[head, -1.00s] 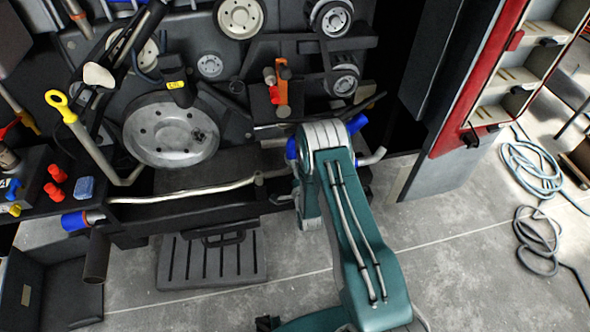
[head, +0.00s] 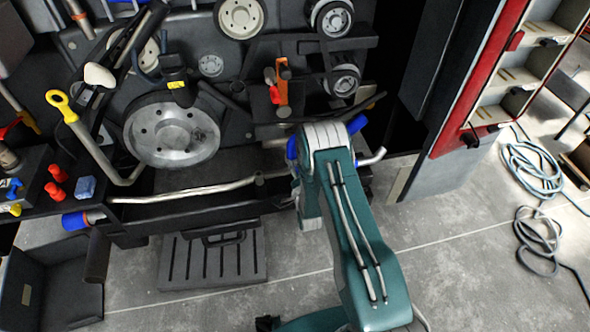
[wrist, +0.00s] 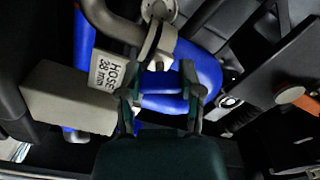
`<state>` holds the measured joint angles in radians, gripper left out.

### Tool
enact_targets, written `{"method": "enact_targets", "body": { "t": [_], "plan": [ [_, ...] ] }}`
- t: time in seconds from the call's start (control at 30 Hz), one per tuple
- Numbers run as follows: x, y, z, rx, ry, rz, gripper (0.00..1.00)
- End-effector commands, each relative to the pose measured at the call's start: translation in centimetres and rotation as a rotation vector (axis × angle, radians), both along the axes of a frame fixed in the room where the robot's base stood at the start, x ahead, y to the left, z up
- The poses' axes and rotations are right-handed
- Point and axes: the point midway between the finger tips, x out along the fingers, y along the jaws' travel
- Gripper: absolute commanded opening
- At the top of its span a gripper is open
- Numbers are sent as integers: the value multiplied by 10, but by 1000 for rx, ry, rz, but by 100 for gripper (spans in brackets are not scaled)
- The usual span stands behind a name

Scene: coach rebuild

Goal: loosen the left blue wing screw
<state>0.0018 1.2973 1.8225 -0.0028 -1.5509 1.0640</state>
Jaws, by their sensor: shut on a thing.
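In the wrist view my gripper (wrist: 160,97) is closed on a blue piece (wrist: 165,103) between its two fingertips. This looks like the blue wing screw, but it blends with the blue hose (wrist: 205,65) behind it, so its outline is unclear. A tag reading "HOSE 38 mm" (wrist: 109,72) is left of the fingers. A grey metal pipe with a clamp (wrist: 158,12) passes above them. In the head view my teal arm hides the gripper and the screw; blue hose parts show at its left (head: 292,148) and right (head: 357,123).
A large grey pulley (head: 170,135) and a silver pipe (head: 190,192) are left of my arm. An orange bracket (head: 283,90) stands above it. A red-edged cabinet (head: 480,75) is at right, with coiled hoses (head: 530,165) on the floor. A pale block (wrist: 68,97) sits close left of the gripper.

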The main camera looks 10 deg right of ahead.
Motion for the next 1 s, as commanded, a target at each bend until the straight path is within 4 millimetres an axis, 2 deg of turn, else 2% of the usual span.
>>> {"method": "enact_targets", "body": {
  "t": [1.0],
  "plan": [
    [-1, -1, -3, -967, 9, 1, 0]
  ]
}}
